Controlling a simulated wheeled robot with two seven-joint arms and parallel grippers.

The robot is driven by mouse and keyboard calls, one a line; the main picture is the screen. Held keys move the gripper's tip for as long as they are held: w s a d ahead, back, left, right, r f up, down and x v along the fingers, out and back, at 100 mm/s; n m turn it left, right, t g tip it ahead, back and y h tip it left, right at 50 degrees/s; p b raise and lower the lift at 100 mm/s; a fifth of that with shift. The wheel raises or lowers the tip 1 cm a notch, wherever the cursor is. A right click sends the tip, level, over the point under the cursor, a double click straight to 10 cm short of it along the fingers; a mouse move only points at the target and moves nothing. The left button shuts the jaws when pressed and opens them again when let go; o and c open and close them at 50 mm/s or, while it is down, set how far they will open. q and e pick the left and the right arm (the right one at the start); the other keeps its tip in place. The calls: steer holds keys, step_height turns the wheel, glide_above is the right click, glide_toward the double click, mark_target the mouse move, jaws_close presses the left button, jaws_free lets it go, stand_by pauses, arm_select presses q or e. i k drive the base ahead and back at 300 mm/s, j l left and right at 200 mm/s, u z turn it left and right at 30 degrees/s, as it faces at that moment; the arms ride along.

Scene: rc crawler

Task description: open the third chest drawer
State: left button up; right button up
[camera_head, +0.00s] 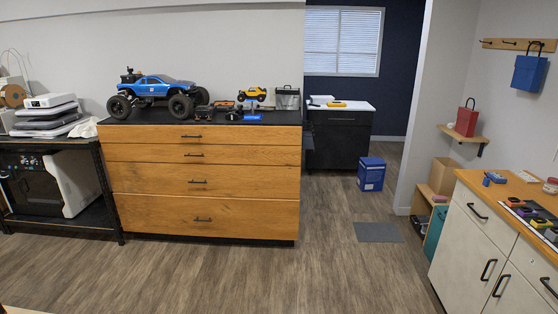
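A wooden chest (140,138) with a black top stands against the back wall. Its drawers are stacked in one column, each with a dark bar handle. The third drawer from the top (150,180) is shut, and its handle (198,182) sits near the middle of its front. The top drawer (240,134), second drawer (250,154) and bottom drawer (150,215) are also shut. The chest stands some way off across the floor. Neither of my grippers shows in the head view.
Open wood floor (230,275) lies in front of the chest. A blue truck (155,87) and smaller models stand on its top. A black rack (106,190) adjoins its left side. A white cabinet (470,235) is at the right, and a grey mat (377,232) lies on the floor.

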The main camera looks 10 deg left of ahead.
mark_target(235, 180)
steer(key=i+l+u, duration=0.2)
steer(key=i, duration=1.45)
steer(key=j, duration=0.1)
